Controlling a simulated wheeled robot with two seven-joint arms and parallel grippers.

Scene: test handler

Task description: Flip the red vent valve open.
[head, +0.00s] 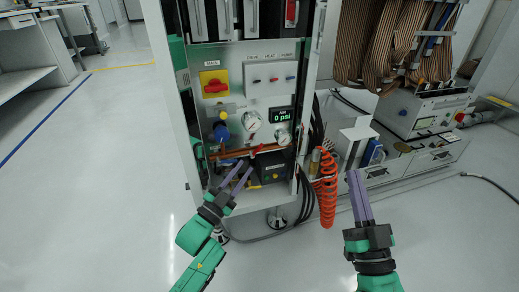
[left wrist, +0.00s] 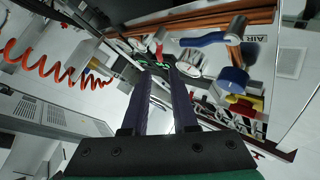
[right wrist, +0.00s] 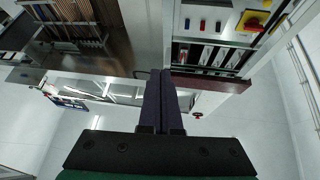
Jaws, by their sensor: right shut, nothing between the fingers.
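The red vent valve handle (head: 258,149) is small and sits on the copper pipe at the lower part of the cabinet panel. It also shows in the left wrist view (left wrist: 158,40), just beyond the fingertips. My left gripper (head: 245,165) is below and slightly left of the red handle, with its fingers pointing up toward the panel. In the left wrist view its fingers (left wrist: 159,68) are apart, with nothing between them. I see no contact with the handle. My right gripper (head: 354,172) is shut and empty, to the right of the cabinet and the orange coil.
A blue lever (left wrist: 203,39) is on the same pipe, beside the red handle. A blue regulator knob (head: 221,131), round gauges (head: 251,121) and a display reading 0 psi (head: 283,115) are above. An orange coiled hose (head: 326,190) hangs to the right. The floor at left is clear.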

